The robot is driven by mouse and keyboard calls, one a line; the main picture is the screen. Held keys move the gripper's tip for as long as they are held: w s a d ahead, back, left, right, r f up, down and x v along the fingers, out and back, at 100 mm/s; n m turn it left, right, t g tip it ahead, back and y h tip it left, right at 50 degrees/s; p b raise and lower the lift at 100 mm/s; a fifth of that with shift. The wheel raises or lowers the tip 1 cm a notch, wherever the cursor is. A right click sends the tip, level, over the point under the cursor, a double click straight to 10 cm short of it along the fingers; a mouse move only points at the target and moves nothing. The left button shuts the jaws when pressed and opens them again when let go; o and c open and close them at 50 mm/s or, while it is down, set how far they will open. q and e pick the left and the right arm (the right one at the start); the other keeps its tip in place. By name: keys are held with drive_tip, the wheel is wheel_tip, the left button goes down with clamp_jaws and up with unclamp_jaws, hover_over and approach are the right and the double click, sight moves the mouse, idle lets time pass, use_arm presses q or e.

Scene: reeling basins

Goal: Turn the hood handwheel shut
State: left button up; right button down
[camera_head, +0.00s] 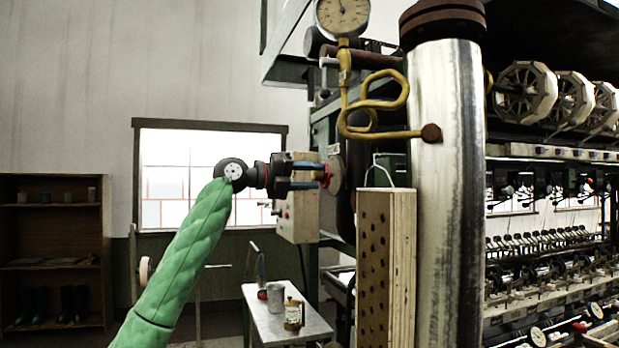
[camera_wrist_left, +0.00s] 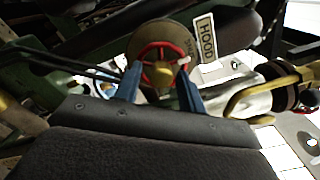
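The hood handwheel (camera_wrist_left: 163,62) is a small red wheel with a brass-coloured hub, set before a round plate beside a white "HOOD" label (camera_wrist_left: 206,38). In the head view the handwheel (camera_head: 325,175) shows edge-on as a bit of red. My left gripper (camera_head: 308,175) reaches it from the left. In the left wrist view the blue fingers of the left gripper (camera_wrist_left: 160,78) stand apart, their tips at opposite sides of the red rim. I cannot tell whether they press on it. My right gripper is in neither view.
A thick metal pipe (camera_head: 447,200) and a yellow bent tube (camera_head: 375,105) with a gauge (camera_head: 342,14) stand right of the wheel. A perforated wooden box (camera_head: 385,265) is below. A small table (camera_head: 285,322) holds cups. The reeling machine fills the right side.

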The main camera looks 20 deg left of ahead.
use_arm(q)
drive_tip(key=shift+s, duration=0.1)
drive_tip(key=b+v, duration=0.1)
drive_tip(key=v, duration=0.6)
idle(0.4)
